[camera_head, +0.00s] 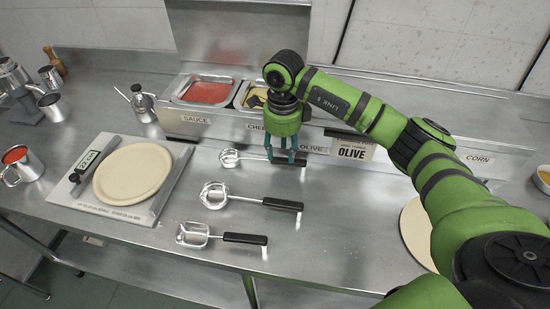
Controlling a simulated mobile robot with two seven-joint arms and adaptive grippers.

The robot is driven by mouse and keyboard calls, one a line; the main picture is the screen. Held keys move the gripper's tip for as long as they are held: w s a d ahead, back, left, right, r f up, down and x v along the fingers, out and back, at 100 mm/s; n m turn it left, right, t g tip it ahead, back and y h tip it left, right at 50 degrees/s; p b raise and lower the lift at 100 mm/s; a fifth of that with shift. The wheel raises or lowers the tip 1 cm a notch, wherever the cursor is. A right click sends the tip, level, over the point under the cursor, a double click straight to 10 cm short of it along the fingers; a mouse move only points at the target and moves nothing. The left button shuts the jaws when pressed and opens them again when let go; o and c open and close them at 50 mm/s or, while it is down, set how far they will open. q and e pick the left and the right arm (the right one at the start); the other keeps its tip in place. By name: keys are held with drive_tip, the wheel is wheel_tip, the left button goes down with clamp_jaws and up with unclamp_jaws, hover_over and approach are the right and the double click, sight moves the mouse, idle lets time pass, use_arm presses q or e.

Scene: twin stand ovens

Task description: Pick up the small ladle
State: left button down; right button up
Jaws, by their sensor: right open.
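Three steel utensils with black handles lie on the counter. The farthest one, the small ladle (230,157), has a smaller round bowl than the middle ladle (214,195). The nearest is a square-headed scoop (193,235). My right gripper (281,158) points down over the small ladle's handle with its fingers apart. The fingers hide part of that handle, and I cannot tell whether they touch it. My left gripper is not in view.
A dough disc (133,173) lies on a board at left. Behind the gripper stand bins with a sauce pan (206,93) and an OLIVE sign (352,150). Another pale disc (414,235) lies partly behind my right arm.

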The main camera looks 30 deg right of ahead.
sight(281, 161)
wheel_tip(281, 161, down, 3)
drive_tip(key=shift+r+p, duration=0.2)
drive_tip(key=shift+p, duration=0.2)
drive_tip(key=shift+f, duration=0.5)
clamp_jaws()
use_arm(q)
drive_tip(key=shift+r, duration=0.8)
use_arm(e)
drive_tip(key=shift+w, duration=0.1)
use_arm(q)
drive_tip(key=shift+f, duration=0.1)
use_arm(e)
drive_tip(key=shift+r, duration=0.2)
